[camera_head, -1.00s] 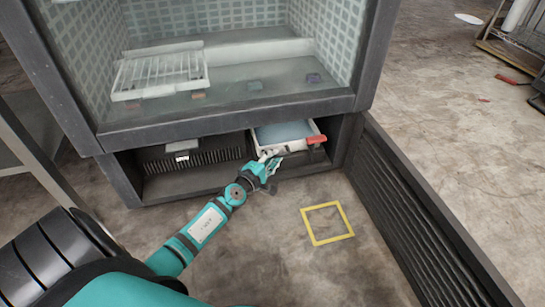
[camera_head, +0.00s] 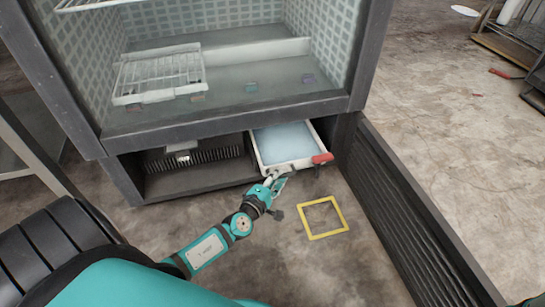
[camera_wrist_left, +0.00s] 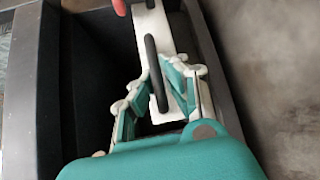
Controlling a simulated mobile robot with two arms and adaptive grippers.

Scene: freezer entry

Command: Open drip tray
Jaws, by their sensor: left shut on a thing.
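The drip tray (camera_head: 286,143) is a white-rimmed tray with a pale blue inside, partly slid out of the right side of the bay under the freezer cabinet. A red piece (camera_head: 322,158) sits at its front right corner. My left gripper (camera_head: 276,180) is at the tray's front edge. In the left wrist view, my left gripper (camera_wrist_left: 160,88) is shut on the tray's dark handle (camera_wrist_left: 156,72), which stands between its fingers. The white tray front (camera_wrist_left: 152,30) shows behind the handle. My right gripper is not in view.
A dark louvred panel (camera_head: 415,215) stands along the right of the bay. A yellow square (camera_head: 323,218) is marked on the floor in front. A dark ribbed unit (camera_head: 195,153) fills the bay's left. A white wire rack (camera_head: 158,75) lies in the cabinet above.

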